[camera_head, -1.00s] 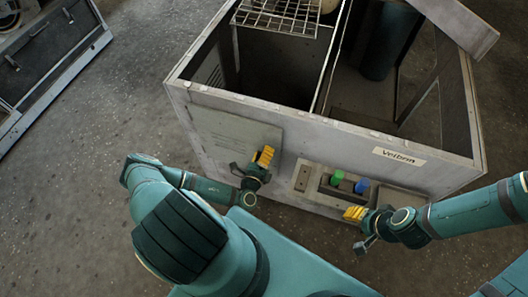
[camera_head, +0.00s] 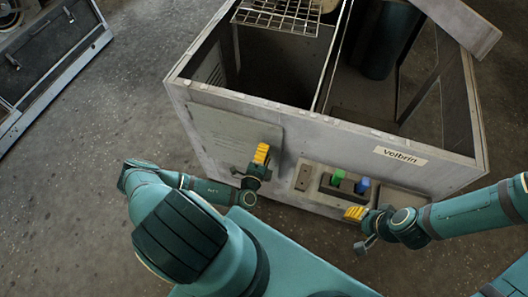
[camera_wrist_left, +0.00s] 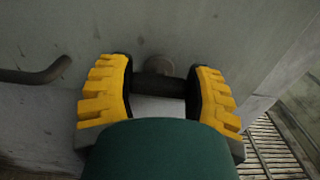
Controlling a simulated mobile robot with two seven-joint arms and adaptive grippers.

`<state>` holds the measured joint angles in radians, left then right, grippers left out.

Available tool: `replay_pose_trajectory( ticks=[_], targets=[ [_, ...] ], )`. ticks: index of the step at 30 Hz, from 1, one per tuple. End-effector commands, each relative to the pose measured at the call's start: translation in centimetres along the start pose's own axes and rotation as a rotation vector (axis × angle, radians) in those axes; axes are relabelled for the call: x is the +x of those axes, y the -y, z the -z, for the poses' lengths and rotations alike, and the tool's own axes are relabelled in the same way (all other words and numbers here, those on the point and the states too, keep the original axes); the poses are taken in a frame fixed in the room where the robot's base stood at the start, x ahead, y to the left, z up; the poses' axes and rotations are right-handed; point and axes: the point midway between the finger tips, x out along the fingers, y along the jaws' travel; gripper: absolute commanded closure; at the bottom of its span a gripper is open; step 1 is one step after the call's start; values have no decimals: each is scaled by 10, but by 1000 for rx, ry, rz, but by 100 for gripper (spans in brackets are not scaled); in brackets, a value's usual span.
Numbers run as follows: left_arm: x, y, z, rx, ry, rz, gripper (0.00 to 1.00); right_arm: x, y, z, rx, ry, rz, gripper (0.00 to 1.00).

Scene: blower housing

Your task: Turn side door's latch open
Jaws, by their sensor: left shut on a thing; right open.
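The side door (camera_head: 225,133) is a grey vented panel on the near face of the blower housing, and it looks closed. My left gripper (camera_head: 262,153) is at the door's right edge. In the left wrist view the yellow fingers (camera_wrist_left: 160,92) are shut on the latch, a dark bar (camera_wrist_left: 158,86) lying about level across the picture between them, in front of a round metal boss (camera_wrist_left: 157,65). The gripper hides the latch in the head view. My right gripper (camera_head: 354,213) is open and empty, in front of the housing's lower right part.
A panel with a green button (camera_head: 338,175) and a blue button (camera_head: 363,185) is near my right gripper. A dark curved handle (camera_wrist_left: 38,74) is left of the latch in the left wrist view. The open-topped housing (camera_head: 330,133) has a wire grate (camera_head: 277,15) above it.

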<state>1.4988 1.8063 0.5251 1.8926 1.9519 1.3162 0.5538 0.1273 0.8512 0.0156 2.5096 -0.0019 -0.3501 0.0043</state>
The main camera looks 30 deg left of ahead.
Motion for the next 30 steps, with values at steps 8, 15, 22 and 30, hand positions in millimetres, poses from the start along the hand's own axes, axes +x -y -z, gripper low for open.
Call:
replay_pose_trajectory(
  ticks=[8, 15, 22, 30],
  targets=[
    [0, 0, 1, -4, -2, -1, 81, 0, 0, 0, 0, 0, 0, 53],
    [0, 0, 1, -3, -1, -1, 13, 0, 0, 0, 0, 0, 0, 53],
    [-1, 0, 0, -2, 0, 0, 13, 0, 0, 0, 0, 0, 0, 53],
    [-30, 0, 0, -4, 0, -3, 13, 0, 0, 0, 0, 0, 0, 53]
  ],
)
